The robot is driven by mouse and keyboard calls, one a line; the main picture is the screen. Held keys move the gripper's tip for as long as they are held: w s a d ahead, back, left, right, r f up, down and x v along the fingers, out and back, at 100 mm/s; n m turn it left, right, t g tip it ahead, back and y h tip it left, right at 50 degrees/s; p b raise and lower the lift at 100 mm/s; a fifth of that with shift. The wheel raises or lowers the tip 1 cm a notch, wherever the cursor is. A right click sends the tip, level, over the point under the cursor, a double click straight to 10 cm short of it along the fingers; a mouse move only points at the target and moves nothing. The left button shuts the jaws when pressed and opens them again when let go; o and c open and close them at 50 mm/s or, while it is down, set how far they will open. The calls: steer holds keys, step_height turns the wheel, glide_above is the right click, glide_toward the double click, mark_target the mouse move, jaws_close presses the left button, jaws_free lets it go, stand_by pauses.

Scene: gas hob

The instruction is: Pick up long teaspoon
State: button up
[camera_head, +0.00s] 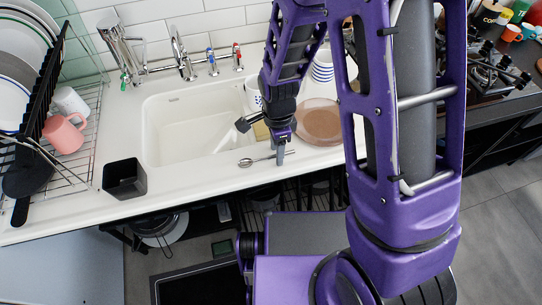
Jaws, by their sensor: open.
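The long teaspoon (253,161) lies on the white counter in front of the sink, its bowl to the left and its handle running right toward my gripper. My gripper (262,138) points down above the counter's front edge, near the handle end of the spoon. Its two fingers are apart, one to the left over the sink rim and one by the spoon's handle. Nothing shows held between them. Whether a finger touches the spoon cannot be told.
A white sink (190,130) lies behind the spoon. A black square cup (125,178) stands at left by a dish rack (88,125) with plates and a pink mug (65,134). The counter between the black cup and spoon is clear.

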jaws_close()
stand_by(0.4)
